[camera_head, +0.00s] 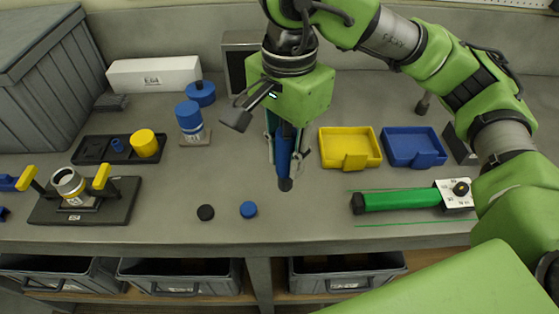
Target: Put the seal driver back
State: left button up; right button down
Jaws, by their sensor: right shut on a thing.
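My right gripper (286,150) hangs over the middle of the bench, pointing down. It is shut on a blue rod-shaped tool with a dark tip, which I take to be the seal driver (284,165). The driver is roughly upright, its tip pointing down at the bench. Its upper part is hidden by the gripper, and I cannot tell whether the tip touches the surface. My left gripper is not in view.
A yellow tray (346,133) and a blue tray (439,158) stand right of the gripper. A green-handled tool (403,200) lies between green lines. A clamp fixture (100,214) holds a metal cylinder at left. Black (206,212) and blue (248,209) discs lie in front.

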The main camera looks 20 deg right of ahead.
jog(key=w+d+f+p, duration=0.1)
jog(key=w+f+p, duration=0.1)
jog(key=w+f, duration=0.2)
jog(key=w+f+p, duration=0.2)
jog(key=w+f, duration=0.2)
jog(key=w+d+f+p, duration=0.1)
jog(key=w+f+p, duration=0.1)
jog(key=w+f, duration=0.1)
jog(key=shift+w+d+f, duration=0.35)
jog(key=shift+w+f, duration=0.05)
jog(key=shift+w, duration=0.25)
jog(key=shift+f, duration=0.3)
jog(key=shift+f+b, duration=0.25)
jog(key=shift+b, duration=0.1)
jog(key=c, duration=1.7)
grip_release()
jog(key=shift+r, duration=0.1)
